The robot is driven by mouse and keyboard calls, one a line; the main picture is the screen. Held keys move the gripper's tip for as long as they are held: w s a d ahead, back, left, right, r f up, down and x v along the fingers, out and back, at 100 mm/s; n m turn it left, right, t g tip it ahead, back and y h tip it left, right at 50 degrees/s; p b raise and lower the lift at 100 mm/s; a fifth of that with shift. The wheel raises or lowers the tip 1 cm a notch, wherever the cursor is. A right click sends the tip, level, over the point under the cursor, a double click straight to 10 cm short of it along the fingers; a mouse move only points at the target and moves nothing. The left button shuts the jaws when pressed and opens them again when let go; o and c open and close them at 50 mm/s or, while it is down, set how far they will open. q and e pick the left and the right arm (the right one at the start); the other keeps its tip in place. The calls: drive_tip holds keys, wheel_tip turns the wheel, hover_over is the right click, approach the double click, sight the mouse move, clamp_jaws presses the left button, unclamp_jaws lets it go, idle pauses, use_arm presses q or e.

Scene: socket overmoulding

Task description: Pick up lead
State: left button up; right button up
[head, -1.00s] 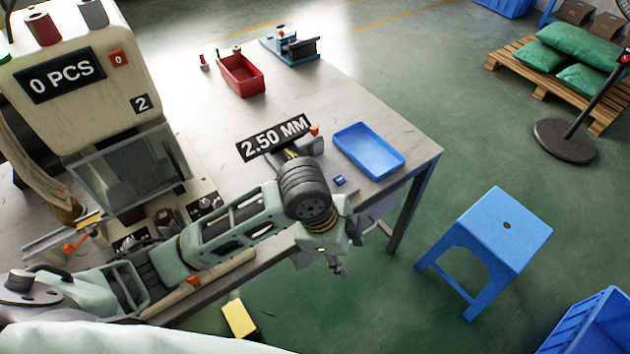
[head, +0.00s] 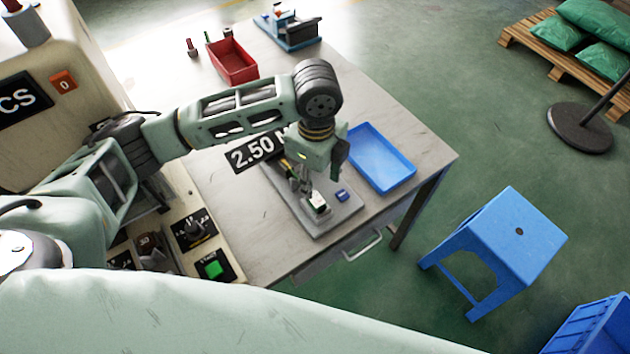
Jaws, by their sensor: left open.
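My left gripper (head: 312,197) points down over the grey plate (head: 325,225) near the front edge of the table. It is open, and its fingers are close around or just above a small white piece (head: 319,205) with a dark edge. I cannot tell whether they touch it. A small blue block (head: 342,195) sits on the plate just right of the gripper. I cannot make out a lead clearly; my arm and gripper hide part of the plate. My right gripper is not in view.
An empty blue tray (head: 381,160) lies right of the gripper. A red bin (head: 233,62) and a blue device (head: 288,28) stand at the back. A "2.50 M" sign (head: 255,151) is partly behind my arm. A blue stool (head: 510,235) stands on the floor.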

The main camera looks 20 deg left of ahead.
sight(313, 199)
use_arm(q)
drive_tip(key=f, duration=0.2)
drive_tip(key=s+f+p, duration=0.1)
drive_tip(key=shift+s+f, duration=0.15)
drive_tip(key=shift+f, duration=0.25)
wheel_tip(313, 199, down, 3)
drive_tip(key=shift+a+r, duration=0.15)
drive_tip(key=shift+r, duration=0.05)
drive_tip(key=shift+w+f, duration=0.2)
drive_tip(key=shift+f, duration=0.15)
drive_tip(key=c, duration=0.8)
drive_tip(key=shift+c, duration=0.9)
drive_tip(key=shift+s, duration=0.1)
clamp_jaws()
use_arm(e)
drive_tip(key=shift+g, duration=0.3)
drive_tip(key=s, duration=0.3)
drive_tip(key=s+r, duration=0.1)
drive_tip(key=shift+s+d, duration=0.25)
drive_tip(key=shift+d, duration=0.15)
